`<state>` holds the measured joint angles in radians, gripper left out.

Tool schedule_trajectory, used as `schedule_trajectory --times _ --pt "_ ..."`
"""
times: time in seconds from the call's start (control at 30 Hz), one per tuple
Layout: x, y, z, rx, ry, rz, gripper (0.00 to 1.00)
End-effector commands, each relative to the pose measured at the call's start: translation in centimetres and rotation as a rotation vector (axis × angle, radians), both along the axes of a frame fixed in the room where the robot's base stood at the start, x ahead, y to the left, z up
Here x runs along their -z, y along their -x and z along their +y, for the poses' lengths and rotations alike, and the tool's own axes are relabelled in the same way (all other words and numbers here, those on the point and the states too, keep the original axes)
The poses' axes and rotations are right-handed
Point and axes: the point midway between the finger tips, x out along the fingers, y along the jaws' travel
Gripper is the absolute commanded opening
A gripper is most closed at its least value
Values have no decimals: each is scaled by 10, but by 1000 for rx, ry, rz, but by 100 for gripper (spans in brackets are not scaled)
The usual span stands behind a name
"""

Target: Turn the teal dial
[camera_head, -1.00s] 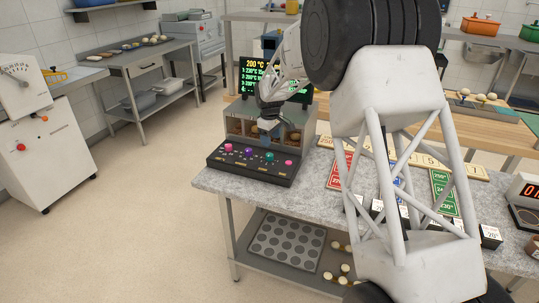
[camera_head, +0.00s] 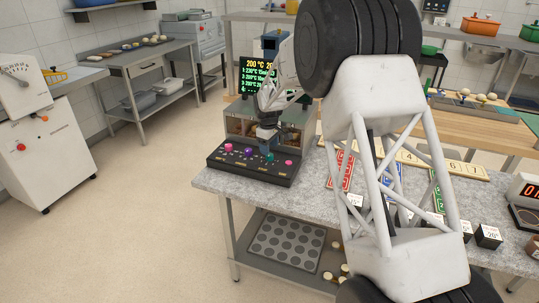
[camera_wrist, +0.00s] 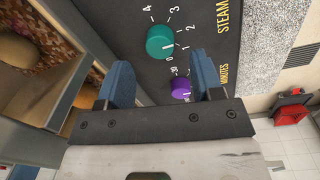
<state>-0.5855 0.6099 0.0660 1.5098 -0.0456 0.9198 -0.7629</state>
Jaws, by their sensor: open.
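The teal dial (camera_wrist: 160,41) is a round knob on the dark control panel, in the upper middle of the wrist view. Numbers 0 to 4 run around it, beside the word STEAM. Its pale mark is on the side near 0 and 1; the exact setting is hard to read. My gripper (camera_wrist: 160,60) is open, its two blue fingers apart with nothing between them. The dial shows just beyond the gap between the fingertips; I see no contact. In the head view my gripper (camera_head: 267,146) hangs low over the panel and mostly hides the dial.
A purple dial (camera_wrist: 181,88) marked MINUTES sits close to the right finger. A pink dial (camera_head: 289,162) is at the panel's right end. The small oven (camera_head: 240,125) stands right behind the panel. The grey worktop (camera_head: 215,182) is bare at front left.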

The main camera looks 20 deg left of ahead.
Motion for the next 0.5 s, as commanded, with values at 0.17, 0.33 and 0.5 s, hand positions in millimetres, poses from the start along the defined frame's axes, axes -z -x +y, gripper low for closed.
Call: schedule_trajectory --times 0.17,0.33,0.5 --pt "23 -1 0 0 1 1 60" --pt "36 -2 -1 0 0 0 60" --pt "42 -2 -1 0 0 0 60"
